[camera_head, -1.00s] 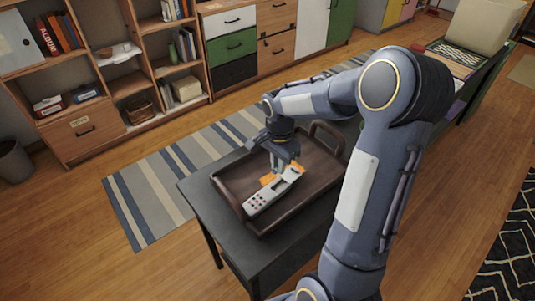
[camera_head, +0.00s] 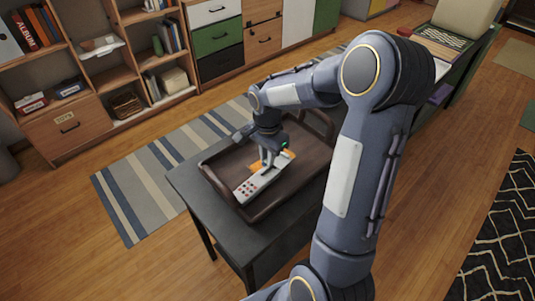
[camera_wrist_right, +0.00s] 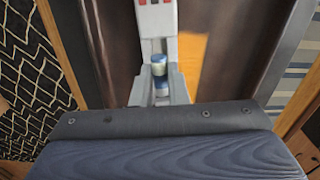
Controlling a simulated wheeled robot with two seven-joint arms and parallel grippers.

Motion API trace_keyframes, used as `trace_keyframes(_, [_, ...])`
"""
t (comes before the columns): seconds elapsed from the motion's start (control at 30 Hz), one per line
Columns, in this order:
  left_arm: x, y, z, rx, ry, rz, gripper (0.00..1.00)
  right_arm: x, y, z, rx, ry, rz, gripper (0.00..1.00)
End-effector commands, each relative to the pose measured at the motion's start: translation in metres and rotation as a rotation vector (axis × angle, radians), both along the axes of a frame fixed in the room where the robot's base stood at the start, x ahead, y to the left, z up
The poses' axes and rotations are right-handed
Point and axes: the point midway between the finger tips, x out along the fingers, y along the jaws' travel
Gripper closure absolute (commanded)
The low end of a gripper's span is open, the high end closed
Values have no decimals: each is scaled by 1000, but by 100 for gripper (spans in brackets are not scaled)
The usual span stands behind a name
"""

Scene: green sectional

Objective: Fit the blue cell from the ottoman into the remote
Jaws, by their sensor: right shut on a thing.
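The grey-white remote (camera_head: 252,188) with red buttons lies in the brown tray (camera_head: 240,217); its buttons also show at the top of the right wrist view (camera_wrist_right: 156,18). My right gripper (camera_head: 267,163) is low over the remote's far end, shut on the blue cell (camera_wrist_right: 159,66). The cell shows blue with a pale end in the right wrist view, in line with the remote. I cannot tell whether it is seated in the remote. The cell is hidden in the head view. My left gripper is not in view.
An orange piece (camera_head: 287,158) lies in the tray beside and partly behind the remote. The tray, with raised rims and handles, stands on a dark table (camera_head: 191,190). A striped rug (camera_head: 135,195) and shelves (camera_head: 115,65) are beyond.

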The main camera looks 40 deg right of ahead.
Motion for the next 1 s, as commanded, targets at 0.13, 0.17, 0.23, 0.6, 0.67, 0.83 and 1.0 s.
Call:
trace_keyframes(0.13, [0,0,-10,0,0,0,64,0,0,-12,0,0,0,100])
trace_keyframes(0.17, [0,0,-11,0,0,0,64,0,0,-14,0,0,0,100])
trace_keyframes(0.23, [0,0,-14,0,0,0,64,0,0,-18,0,0,0,100])
trace_keyframes(0.6, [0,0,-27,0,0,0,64,0,0,-34,0,1,1,100])
trace_keyframes(0.67, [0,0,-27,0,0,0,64,0,0,-34,0,1,0,100])
trace_keyframes(0.83, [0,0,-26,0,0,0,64,0,0,-34,0,0,0,100])
trace_keyframes(1.0, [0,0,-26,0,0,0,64,0,0,-34,0,0,0,76])
